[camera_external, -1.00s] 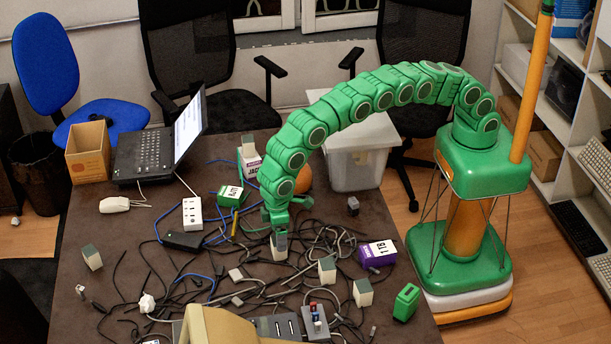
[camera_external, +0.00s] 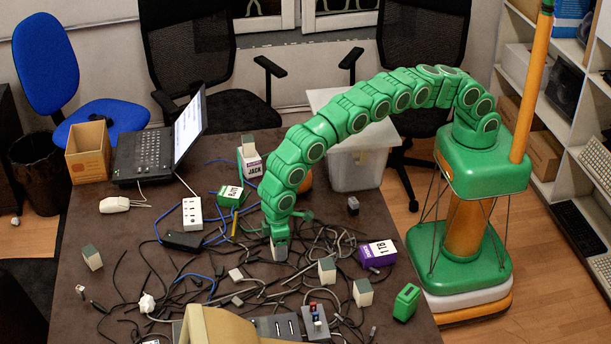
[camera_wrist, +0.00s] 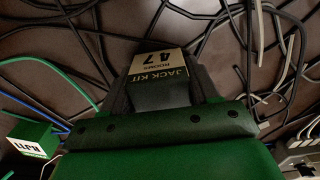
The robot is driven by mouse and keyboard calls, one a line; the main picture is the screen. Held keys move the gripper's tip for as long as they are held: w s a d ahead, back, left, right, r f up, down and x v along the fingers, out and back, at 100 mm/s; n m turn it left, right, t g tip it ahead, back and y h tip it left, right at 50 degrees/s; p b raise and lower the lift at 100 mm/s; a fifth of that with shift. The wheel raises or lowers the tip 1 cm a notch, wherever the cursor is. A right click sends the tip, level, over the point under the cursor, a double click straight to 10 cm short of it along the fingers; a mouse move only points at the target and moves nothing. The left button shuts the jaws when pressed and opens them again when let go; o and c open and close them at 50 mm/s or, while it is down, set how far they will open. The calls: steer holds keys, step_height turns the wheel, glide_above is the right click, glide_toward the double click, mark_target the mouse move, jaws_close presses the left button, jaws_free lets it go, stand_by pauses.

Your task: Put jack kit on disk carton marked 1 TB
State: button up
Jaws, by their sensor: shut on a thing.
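The disk carton marked 1 TB (camera_external: 378,253) is a purple box with a white label, lying right of my gripper near the table's right edge.
Cables (camera_external: 225,285) tangle over the middle of the table. Similar small boxes (camera_external: 327,270) stand between my gripper and the right edge. A green RJ11 box (camera_wrist: 32,140), a JACK box (camera_external: 250,168), a power strip (camera_external: 192,213) and a laptop (camera_external: 160,140) lie further left and back.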

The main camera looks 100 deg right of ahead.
steer(key=shift+c, duration=0.9)
steer(key=shift+r, duration=0.1)
